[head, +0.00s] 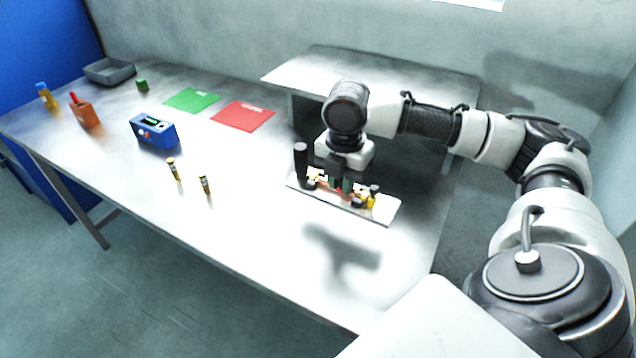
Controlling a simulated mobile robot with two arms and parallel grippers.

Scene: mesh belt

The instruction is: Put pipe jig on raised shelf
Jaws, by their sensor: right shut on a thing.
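The pipe jig (384,213) is a pale flat plate with a black upright post, dark fittings and small yellow, red and green parts on it. It hangs a little above the table, with a shadow below it. My right gripper (342,186) points down over the middle of the jig and is shut on it. The fingertips are partly hidden among the jig's fittings. The raised shelf (305,68) is a pale slab at the back right of the table, behind my right arm, which covers part of it. My left gripper is not in view.
On the table (240,245) stand a blue device (154,134), an orange block (86,113), two small batteries (173,168), a green mat (192,99), a red mat (243,116) and a grey tray (109,71). The visible shelf top is bare. The front middle of the table is clear.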

